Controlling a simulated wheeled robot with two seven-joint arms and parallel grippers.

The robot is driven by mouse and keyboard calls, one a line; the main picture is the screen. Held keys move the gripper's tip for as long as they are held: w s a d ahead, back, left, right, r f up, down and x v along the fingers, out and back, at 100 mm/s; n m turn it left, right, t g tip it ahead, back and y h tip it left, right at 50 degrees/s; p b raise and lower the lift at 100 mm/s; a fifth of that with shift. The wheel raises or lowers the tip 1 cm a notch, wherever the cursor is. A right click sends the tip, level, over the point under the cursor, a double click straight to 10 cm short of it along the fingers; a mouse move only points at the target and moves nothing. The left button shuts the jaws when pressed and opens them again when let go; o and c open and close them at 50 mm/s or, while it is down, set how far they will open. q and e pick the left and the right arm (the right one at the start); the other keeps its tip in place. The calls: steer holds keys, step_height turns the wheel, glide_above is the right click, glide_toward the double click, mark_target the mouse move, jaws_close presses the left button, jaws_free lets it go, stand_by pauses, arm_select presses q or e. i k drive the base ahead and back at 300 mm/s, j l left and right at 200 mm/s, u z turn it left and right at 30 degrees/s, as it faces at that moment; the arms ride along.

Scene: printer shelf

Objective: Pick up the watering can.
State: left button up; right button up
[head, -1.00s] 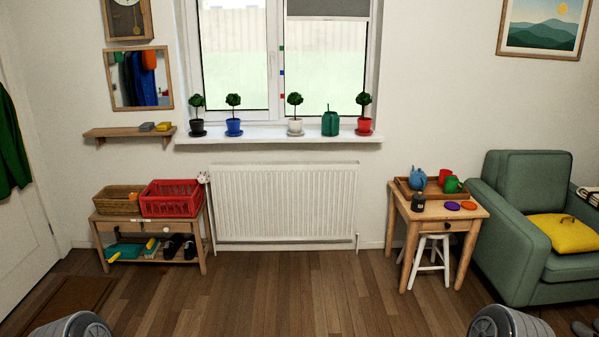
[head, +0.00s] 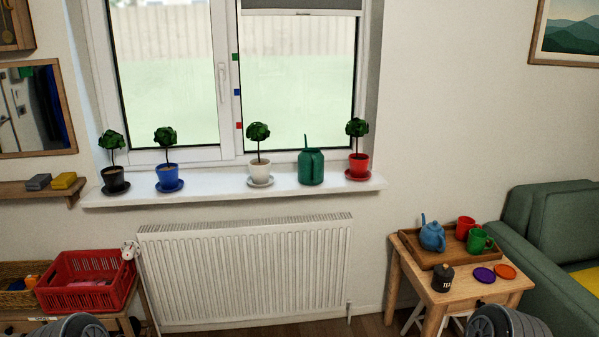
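The green watering can (head: 311,168) stands upright on the white windowsill (head: 225,196) in the head view. Its thin spout or handle sticks up at its top left. It stands between the white potted plant (head: 259,158) and the red potted plant (head: 358,152), apart from both. Parts of my two arms show at the bottom edge, at left and right. My grippers are out of view, and nothing of mine is near the can.
A blue potted plant (head: 167,176) and a black potted plant (head: 114,178) stand farther left on the sill. The radiator (head: 245,270) is below it. A side table (head: 455,295) with a tray, blue teapot (head: 432,236) and mugs is at right. A red basket (head: 86,283) is at left.

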mark_target(309, 160)
steer(key=i+j+z, duration=0.15)
steer(key=i+z, duration=0.25)
steer(key=i+j+z, duration=1.15)
steer(key=j, duration=0.1)
